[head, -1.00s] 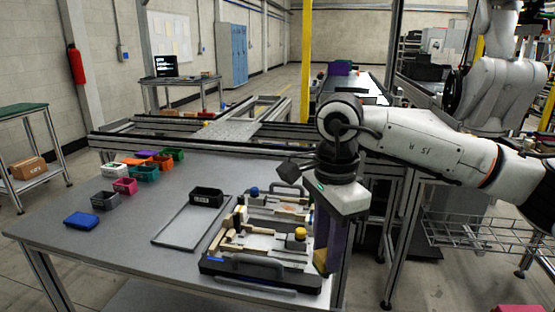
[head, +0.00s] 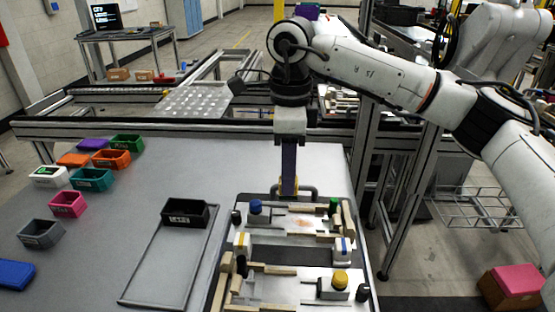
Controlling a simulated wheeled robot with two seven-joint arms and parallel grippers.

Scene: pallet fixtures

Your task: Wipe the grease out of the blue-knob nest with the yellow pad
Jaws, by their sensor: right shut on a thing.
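The pallet fixture (head: 373,240) lies on the grey table with two nests in view. The far nest carries a blue knob (head: 255,206) at its left and a green knob (head: 335,204) at its right. A reddish grease smear (head: 303,222) shows on its light plate. The near nest carries a yellow knob (head: 340,279). My right gripper (head: 289,180) points down just behind the far nest, by the fixture's back handle. It is shut on the yellow pad (head: 289,189), only a small part of which shows. Whether the pad touches anything is unclear. My left gripper is out of view.
A black labelled bin (head: 185,212) stands at the back of a grey tray (head: 152,275) left of the fixture. Several small coloured bins, including a pink bin (head: 67,204), stand further left. A blue object (head: 15,274) lies at the left edge. Wooden blocks border the nests.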

